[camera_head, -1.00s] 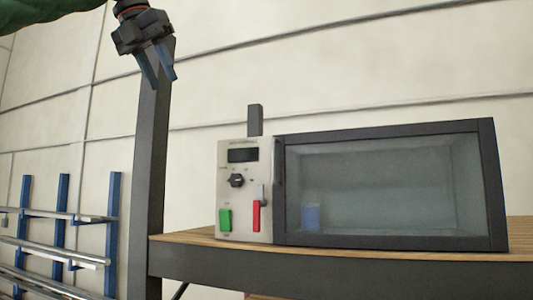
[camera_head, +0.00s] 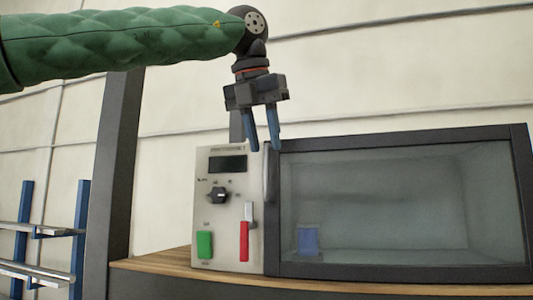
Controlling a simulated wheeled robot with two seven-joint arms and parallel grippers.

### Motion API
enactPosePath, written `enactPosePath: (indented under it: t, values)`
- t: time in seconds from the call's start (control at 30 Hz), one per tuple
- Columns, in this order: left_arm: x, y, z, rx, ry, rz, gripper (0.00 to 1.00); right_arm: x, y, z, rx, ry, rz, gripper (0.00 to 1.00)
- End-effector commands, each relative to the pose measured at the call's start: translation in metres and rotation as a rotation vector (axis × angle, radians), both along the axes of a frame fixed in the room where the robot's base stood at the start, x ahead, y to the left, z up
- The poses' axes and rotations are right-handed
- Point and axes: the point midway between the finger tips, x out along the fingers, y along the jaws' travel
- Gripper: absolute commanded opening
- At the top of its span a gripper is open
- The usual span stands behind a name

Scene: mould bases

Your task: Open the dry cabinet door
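The dry cabinet has a closed, dark-framed glass door (camera_head: 390,270) on its right side and a pale control panel (camera_head: 228,225) on its left. A dark upright handle (camera_head: 270,172) runs along the door's left edge. A blue object (camera_head: 308,240) shows through the glass. My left gripper (camera_head: 262,148) points down over the handle's top end, its two blue fingers apart with nothing seen held between them. I cannot tell whether the fingers touch the handle. My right gripper is not in view.
The cabinet stands on a wooden-topped bench (camera_head: 175,262). A dark post (camera_head: 115,165) rises left of it, with a rack of blue uprights and metal bars (camera_head: 78,235) farther left. The panel carries a knob (camera_head: 218,195), a green switch (camera_head: 205,244) and a red lever (camera_head: 244,240).

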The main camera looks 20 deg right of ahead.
Motion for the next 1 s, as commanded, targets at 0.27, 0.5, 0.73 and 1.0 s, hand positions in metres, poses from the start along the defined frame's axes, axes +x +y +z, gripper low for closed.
enactPosePath:
  t: [0.27,0.5,0.73,1.0]
  values:
    - [0.011,-0.009,-0.031,0.002,0.001,0.002,0.31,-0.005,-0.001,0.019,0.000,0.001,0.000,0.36]
    - [0.013,-0.012,-0.041,0.000,0.001,0.002,0.31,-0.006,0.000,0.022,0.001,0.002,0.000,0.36]
    - [0.013,-0.012,-0.041,0.000,0.001,0.002,0.23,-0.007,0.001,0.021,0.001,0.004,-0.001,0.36]
    - [0.013,-0.011,-0.041,-0.001,0.001,0.003,0.00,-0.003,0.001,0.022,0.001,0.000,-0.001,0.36]
